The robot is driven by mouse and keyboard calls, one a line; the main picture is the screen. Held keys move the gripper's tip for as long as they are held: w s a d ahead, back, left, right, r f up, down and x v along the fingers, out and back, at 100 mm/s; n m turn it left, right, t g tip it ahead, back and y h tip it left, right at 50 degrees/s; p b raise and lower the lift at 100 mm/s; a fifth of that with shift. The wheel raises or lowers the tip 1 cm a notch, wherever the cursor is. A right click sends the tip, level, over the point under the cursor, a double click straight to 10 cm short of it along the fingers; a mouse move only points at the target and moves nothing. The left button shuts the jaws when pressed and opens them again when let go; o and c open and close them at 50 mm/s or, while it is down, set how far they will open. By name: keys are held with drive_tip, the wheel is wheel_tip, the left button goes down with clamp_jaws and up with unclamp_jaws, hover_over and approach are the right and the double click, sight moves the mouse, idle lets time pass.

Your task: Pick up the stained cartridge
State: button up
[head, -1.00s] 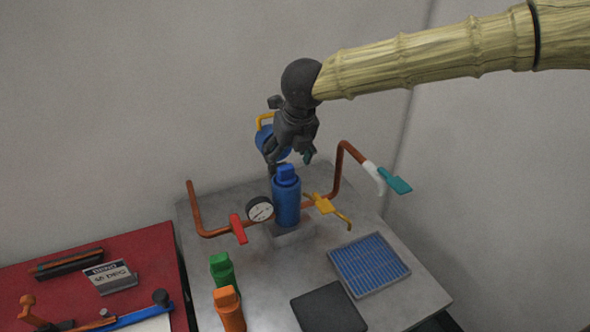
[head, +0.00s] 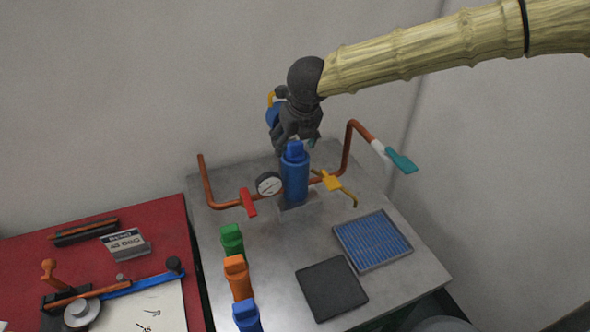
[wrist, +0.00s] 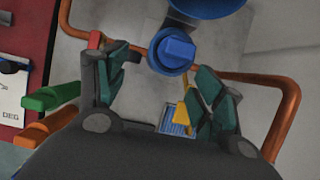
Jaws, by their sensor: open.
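A blue cartridge (head: 294,180) stands upright in a grey holder on the metal table, between copper pipes. Its cap (wrist: 175,52) shows from above in the wrist view, near the fingertips. My gripper (head: 298,140) is just behind and above the cartridge's top. In the wrist view my gripper (wrist: 162,70) is open, with its fingers spread apart and nothing held.
A gauge (head: 269,185), a red valve handle (head: 249,203) and a yellow valve handle (head: 331,181) flank the cartridge. A teal handle (head: 401,160) is at right. A blue-grilled panel (head: 372,240) and a dark plate (head: 332,288) lie in front. A red table (head: 85,230) holds tools.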

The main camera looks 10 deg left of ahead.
sight(295, 146)
drive_tip(key=shift+g, duration=0.3)
drive_tip(key=w+f, duration=0.5)
drive_tip(key=w+f+p, duration=0.1)
drive_tip(key=w+f, duration=0.1)
drive_tip(key=shift+w+a+f, duration=0.15)
drive_tip(key=shift+w+a, duration=0.1)
drive_tip(key=shift+a, duration=0.05)
drive_tip(key=shift+s+r, duration=0.2)
drive_tip(key=shift+s, duration=0.05)
drive_tip(key=s, duration=0.1)
drive_tip(key=s+r, duration=0.1)
drive_tip(key=shift+s+r, duration=0.2)
drive_tip(key=shift+s, duration=0.1)
drive_tip(key=c, duration=0.9)
drive_tip(key=shift+s+r, duration=0.25)
drive_tip(key=shift+s, duration=0.05)
drive_tip(key=c, duration=0.3)
drive_tip(key=shift+w+f, duration=0.25)
drive_tip(key=shift+w, duration=0.05)
clamp_jaws()
drive_tip(key=shift+w+f, duration=0.35)
drive_tip(key=shift+w, duration=0.2)
drive_tip(key=shift+s, duration=0.1)
